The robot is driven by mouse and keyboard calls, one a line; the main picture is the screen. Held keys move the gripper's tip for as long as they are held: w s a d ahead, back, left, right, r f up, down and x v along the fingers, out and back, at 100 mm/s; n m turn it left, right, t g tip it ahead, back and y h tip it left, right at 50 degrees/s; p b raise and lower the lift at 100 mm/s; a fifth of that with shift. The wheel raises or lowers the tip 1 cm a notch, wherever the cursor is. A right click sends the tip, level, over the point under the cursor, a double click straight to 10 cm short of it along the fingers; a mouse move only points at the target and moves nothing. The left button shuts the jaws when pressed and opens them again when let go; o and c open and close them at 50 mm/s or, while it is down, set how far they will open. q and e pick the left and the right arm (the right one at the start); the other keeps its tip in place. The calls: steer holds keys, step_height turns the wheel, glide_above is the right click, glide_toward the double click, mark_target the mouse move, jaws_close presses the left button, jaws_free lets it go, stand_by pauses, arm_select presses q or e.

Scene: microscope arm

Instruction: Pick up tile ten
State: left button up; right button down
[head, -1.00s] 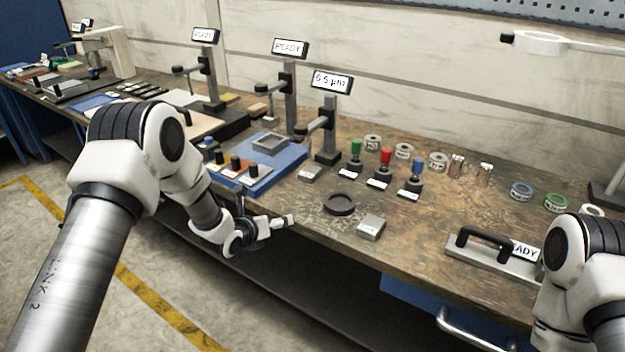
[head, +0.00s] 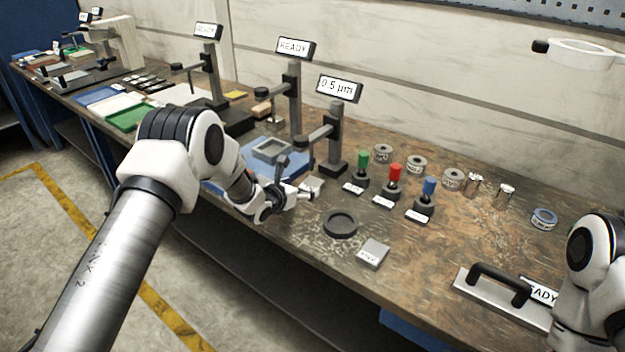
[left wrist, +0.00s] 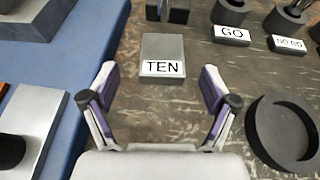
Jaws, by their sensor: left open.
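Tile ten (left wrist: 163,55) is a grey metal block with a white label reading TEN. It lies flat on the worn bench top, beside a blue mat. In the head view tile ten (head: 314,184) is small and partly hidden by my left gripper (head: 308,194). In the left wrist view my left gripper (left wrist: 160,92) is open and empty. Its two fingers are spread on either side, short of the tile's near edge, with bare bench between. My right gripper is out of view; only part of the right arm shows.
A dark ring dish (head: 340,224) and another small grey block (head: 373,253) lie to the right. Behind stand a gauge stand (head: 334,140) and plug gauges with green, red and blue handles. The blue mat (left wrist: 75,50) borders the tile's left. A handled plate (head: 500,290) lies front right.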

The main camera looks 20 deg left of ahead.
mark_target(311, 184)
arm_select(q)
steer(key=x, duration=0.5)
steer(key=shift+s+d+f, duration=0.1)
steer(key=shift+f, duration=0.05)
steer(key=shift+s, duration=0.15)
steer(key=shift+c, duration=0.7)
jaws_close()
